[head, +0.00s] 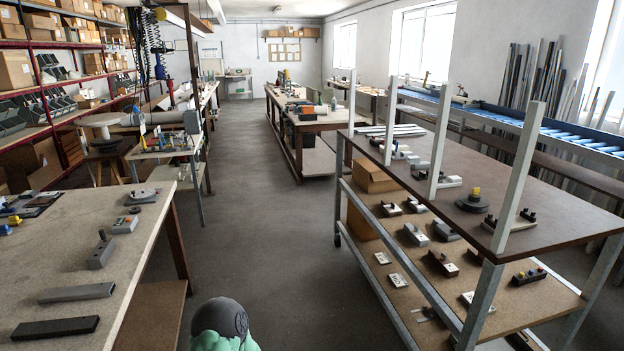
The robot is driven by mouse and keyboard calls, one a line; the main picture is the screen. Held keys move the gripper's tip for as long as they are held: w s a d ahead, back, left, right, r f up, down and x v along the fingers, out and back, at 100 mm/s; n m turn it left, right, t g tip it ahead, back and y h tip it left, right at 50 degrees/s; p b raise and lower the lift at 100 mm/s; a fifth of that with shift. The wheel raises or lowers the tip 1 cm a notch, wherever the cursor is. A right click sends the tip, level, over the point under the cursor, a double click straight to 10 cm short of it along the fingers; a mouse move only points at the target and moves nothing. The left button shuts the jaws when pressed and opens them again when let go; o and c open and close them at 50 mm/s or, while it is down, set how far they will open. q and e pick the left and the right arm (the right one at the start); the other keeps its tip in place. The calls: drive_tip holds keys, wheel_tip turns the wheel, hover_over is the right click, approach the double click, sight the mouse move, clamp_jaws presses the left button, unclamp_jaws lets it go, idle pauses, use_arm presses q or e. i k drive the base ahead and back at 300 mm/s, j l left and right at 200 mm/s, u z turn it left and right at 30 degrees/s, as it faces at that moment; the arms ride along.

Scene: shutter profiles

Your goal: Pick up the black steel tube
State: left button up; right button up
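A long black bar (55,329), which looks like the black steel tube, lies flat near the front of the left table (150,228). Its long side runs roughly left to right. A grey bar (76,292) of similar shape lies just behind it, apart from it. Neither of my grippers shows in the head view, so I cannot see their state.
Behind the bars on the left table are a grey block with a knob (102,252) and a smaller grey device (125,223). A shelved cart (580,205) with uprights and several fixtures stands at the right. The floor (262,225) between is clear.

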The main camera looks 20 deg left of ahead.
sight(69, 326)
drive_tip(key=i+u, duration=0.2)
drive_tip(key=u, duration=0.25)
drive_tip(key=i+u, duration=0.25)
drive_tip(key=u, duration=0.2)
drive_tip(key=i+u, duration=0.2)
drive_tip(key=u, duration=0.2)
drive_tip(key=i+l+u, duration=0.15)
drive_tip(key=u, duration=0.3)
drive_tip(key=i+l+u, duration=0.15)
drive_tip(key=u, duration=0.3)
drive_tip(key=l, duration=0.1)
